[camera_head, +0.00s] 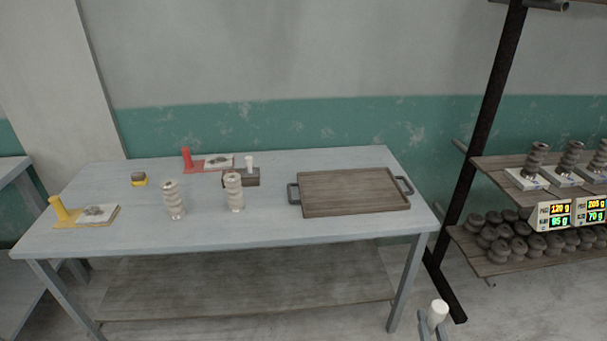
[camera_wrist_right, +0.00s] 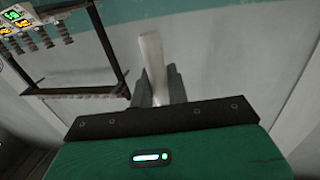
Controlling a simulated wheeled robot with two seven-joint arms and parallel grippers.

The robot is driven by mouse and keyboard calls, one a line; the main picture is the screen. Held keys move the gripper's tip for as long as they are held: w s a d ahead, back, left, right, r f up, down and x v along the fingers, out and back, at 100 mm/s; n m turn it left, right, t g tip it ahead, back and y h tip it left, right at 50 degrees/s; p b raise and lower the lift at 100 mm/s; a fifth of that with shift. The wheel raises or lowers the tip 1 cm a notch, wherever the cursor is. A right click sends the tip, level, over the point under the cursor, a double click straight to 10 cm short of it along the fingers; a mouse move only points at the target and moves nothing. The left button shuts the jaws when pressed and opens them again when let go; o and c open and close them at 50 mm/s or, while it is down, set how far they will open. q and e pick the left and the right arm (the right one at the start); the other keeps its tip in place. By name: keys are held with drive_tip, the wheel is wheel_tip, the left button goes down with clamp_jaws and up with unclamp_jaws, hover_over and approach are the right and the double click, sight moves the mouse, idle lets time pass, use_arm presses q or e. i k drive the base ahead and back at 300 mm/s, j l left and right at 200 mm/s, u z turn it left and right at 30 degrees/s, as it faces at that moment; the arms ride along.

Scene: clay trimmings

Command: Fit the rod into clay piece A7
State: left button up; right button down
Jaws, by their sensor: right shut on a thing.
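My right gripper (camera_head: 434,323) is low at the bottom of the head view, in front of the table's right end. It is shut on a white rod (camera_head: 438,312), which points up. In the right wrist view the rod (camera_wrist_right: 152,50) stands out between the grey fingers (camera_wrist_right: 157,88). Two ribbed grey-beige clay pieces stand upright on the table, one on the left (camera_head: 174,201) and one on the right (camera_head: 235,193). No label is readable, so I cannot tell which is A7. The rod is well apart from both. My left gripper is out of view.
The blue-grey table (camera_head: 270,236) also bears a wooden tray (camera_head: 352,210), a dark block with a white peg (camera_head: 249,163), a red-handled tool (camera_head: 188,160), a yellow-handled tool (camera_head: 62,212) and a small yellow-brown item (camera_head: 139,180). A shelf rack (camera_head: 488,130) with clay pieces stands right.

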sight(233, 186)
drive_tip(key=i+j+z, duration=0.15)
drive_tip(key=j, duration=0.2)
drive_tip(key=i+j+z, duration=0.1)
drive_tip(key=j, duration=0.3)
drive_tip(key=i+j+z, duration=0.15)
drive_tip(key=j, duration=0.25)
drive_tip(key=i+j+z, duration=0.1)
drive_tip(key=j, duration=0.35)
drive_tip(key=i+j+z, duration=0.15)
drive_tip(key=j, duration=0.25)
drive_tip(key=i+j+z, duration=0.1)
drive_tip(key=j, duration=0.35)
drive_tip(key=i, duration=0.05)
